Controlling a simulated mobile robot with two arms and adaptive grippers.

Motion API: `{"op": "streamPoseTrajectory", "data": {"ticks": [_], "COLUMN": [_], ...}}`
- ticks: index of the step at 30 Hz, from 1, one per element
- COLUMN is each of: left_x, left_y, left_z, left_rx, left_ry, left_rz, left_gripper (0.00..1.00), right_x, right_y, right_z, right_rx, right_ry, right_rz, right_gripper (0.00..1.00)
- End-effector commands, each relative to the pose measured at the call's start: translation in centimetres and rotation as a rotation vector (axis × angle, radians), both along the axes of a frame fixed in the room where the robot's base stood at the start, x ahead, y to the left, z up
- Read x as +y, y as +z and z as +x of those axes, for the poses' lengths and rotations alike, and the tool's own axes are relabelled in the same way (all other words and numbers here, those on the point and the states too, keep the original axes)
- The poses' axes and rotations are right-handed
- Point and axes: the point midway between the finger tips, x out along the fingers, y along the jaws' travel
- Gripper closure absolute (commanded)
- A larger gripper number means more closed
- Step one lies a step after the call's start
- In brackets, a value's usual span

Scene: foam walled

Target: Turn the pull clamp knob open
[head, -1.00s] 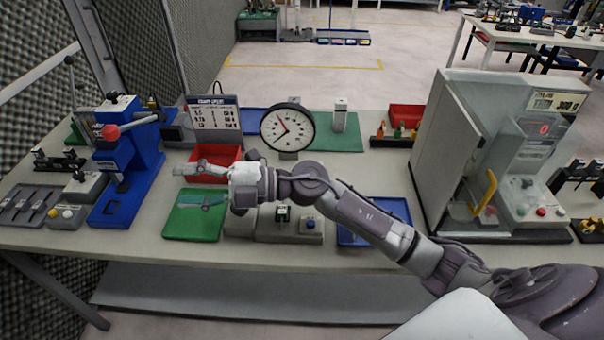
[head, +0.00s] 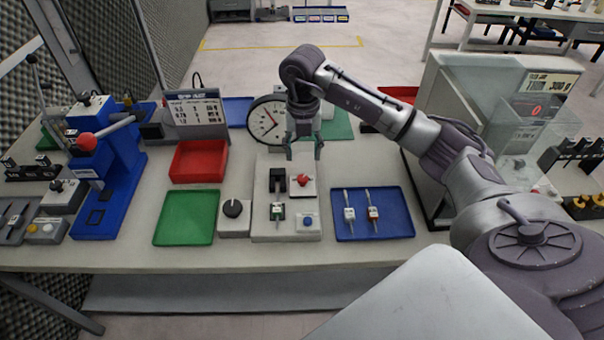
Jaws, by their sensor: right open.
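A grey fixture (head: 263,226) stands at the middle front of the table. It carries a small red knob (head: 302,180) on a pale plate, a black block, a small green-and-white part (head: 277,212) and a blue button (head: 307,222). A grey box with a round black knob (head: 232,208) stands at its left. I cannot tell from its look which knob is the pull clamp knob. My right gripper (head: 304,154) points down with its fingers apart and empty, just above and behind the red knob, seemingly not touching it. My left gripper is out of view.
A green tray (head: 186,218) and a red bin (head: 199,161) lie left. A blue tray (head: 372,229) with two small tools lies right. A dial gauge (head: 267,121) stands behind my gripper, partly covered. A blue press (head: 110,170) stands left, a clear-shielded machine (head: 475,80) right.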

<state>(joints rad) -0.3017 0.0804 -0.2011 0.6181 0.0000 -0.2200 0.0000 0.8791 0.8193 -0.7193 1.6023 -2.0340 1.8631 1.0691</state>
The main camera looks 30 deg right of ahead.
Motion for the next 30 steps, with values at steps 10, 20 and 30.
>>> {"op": "streamPoseTrajectory", "data": {"ticks": [10,20,30], "left_x": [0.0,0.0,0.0], "left_y": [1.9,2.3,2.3], "left_z": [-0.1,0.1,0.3], "left_rx": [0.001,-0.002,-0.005], "left_ry": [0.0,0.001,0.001], "left_rz": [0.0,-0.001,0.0], "left_gripper": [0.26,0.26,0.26], "right_x": [0.1,0.1,0.1], "right_y": [-7.0,-9.4,-9.5], "right_z": [-0.1,0.0,0.0], "right_rx": [0.003,-0.002,-0.002], "right_ry": [0.003,0.004,0.004], "right_rz": [0.002,0.003,0.003], "right_gripper": [0.45,0.45,0.65]}}
